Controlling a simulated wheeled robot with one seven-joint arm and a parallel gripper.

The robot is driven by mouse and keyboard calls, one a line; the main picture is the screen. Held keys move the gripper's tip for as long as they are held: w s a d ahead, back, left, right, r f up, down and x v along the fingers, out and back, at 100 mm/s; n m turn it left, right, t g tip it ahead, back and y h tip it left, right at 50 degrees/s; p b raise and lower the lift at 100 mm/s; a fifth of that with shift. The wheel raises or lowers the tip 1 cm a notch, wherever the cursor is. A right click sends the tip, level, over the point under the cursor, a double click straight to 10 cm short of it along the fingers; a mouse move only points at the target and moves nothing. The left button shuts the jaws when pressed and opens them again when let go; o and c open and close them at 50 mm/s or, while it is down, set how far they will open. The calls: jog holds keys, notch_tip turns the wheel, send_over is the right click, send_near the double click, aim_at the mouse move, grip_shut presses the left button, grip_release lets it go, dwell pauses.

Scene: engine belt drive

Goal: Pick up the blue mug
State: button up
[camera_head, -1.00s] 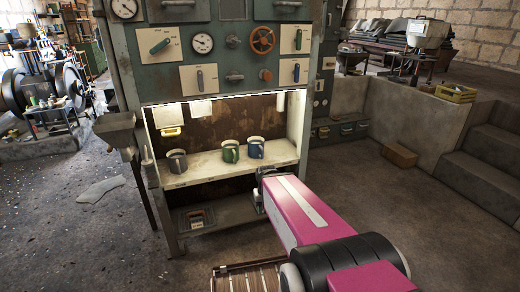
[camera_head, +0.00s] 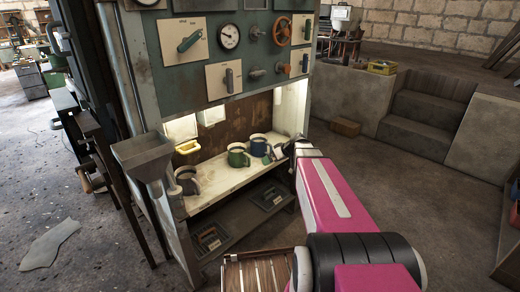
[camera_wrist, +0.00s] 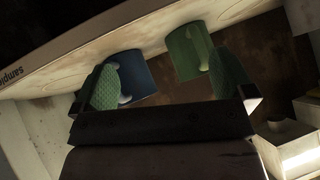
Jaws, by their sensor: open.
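The blue mug (camera_head: 258,147) stands upright on the lit shelf of the green cabinet, right of a green mug (camera_head: 237,157). My gripper (camera_head: 273,154) is at shelf height, close to the blue mug's right side. In the wrist view my gripper (camera_wrist: 165,80) is open, with its two green textured pads wide apart and nothing held. There the blue mug (camera_wrist: 140,78) shows beyond the left pad, partly covered by it. The green mug (camera_wrist: 187,52) shows beyond the right pad. The wrist picture is dark, so the exact gap to the blue mug is unclear.
A grey mug (camera_head: 187,181) stands at the shelf's left end. The pale shelf (camera_head: 213,182) has bare room between the grey and green mugs. The cabinet panel (camera_head: 190,75) with knobs and gauges overhangs the shelf. A grey funnel-shaped box (camera_head: 143,155) stands at the cabinet's left.

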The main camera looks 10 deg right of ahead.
aim_at(266, 141)
jog(key=w+d+r+n+t+y, duration=0.2)
jog(key=w+d+r+n+t, duration=0.25)
jog(key=w, duration=0.45)
jog(key=shift+m+g, duration=0.45)
jog(key=shift+m, duration=0.5)
jog(key=w+a, duration=0.1)
jog(key=w, duration=0.1)
jog(key=w+a+f, duration=0.1)
jog(key=a, duration=0.1)
jog(key=shift+w, duration=0.4)
jog(key=shift+r+x, duration=0.1)
jog(key=shift+x, duration=1.15)
jog(key=shift+r+x, duration=0.15)
jog(key=shift+x, duration=1.15)
jog(key=shift+w, duration=0.1)
jog(key=c, duration=0.9)
